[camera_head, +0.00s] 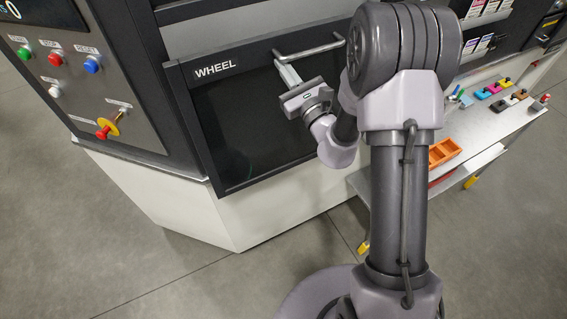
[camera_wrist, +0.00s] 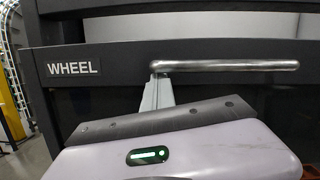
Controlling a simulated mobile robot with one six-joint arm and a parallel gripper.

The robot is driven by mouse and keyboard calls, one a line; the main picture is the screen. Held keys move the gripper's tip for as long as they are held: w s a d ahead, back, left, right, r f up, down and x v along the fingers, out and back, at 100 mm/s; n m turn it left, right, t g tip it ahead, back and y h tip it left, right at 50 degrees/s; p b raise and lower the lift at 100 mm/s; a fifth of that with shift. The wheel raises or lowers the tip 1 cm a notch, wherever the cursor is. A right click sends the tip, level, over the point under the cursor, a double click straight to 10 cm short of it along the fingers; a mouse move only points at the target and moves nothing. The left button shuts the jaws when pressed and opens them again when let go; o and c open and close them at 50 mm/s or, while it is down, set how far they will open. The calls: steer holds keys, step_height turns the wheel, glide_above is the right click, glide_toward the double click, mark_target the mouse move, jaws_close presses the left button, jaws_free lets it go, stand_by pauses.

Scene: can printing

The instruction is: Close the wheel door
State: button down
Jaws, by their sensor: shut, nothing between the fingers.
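The wheel door (camera_head: 240,130) is a dark-framed panel with a black window and a WHEEL label (camera_head: 215,69) at its upper left. It looks about level with the machine front; I cannot tell if a small gap is left. Its grey bar handle (camera_head: 310,50) runs along the top edge, and it also shows in the wrist view (camera_wrist: 225,66). My gripper (camera_head: 283,66) is shut and empty, its fingers pointing at the door near the handle's left end. They also show just below that end in the wrist view (camera_wrist: 158,92). Contact is unclear.
A control panel (camera_head: 75,65) with coloured buttons and a red-yellow knob stands at the left. A side table (camera_head: 480,125) with coloured items and an orange tray (camera_head: 444,151) stands at the right. Open floor lies in front.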

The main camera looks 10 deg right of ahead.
step_height(320, 180, up, 10)
steer(key=p, duration=0.4)
steer(key=shift+f+p, duration=0.25)
steer(key=shift+p, duration=0.1)
steer(key=shift+r, duration=0.25)
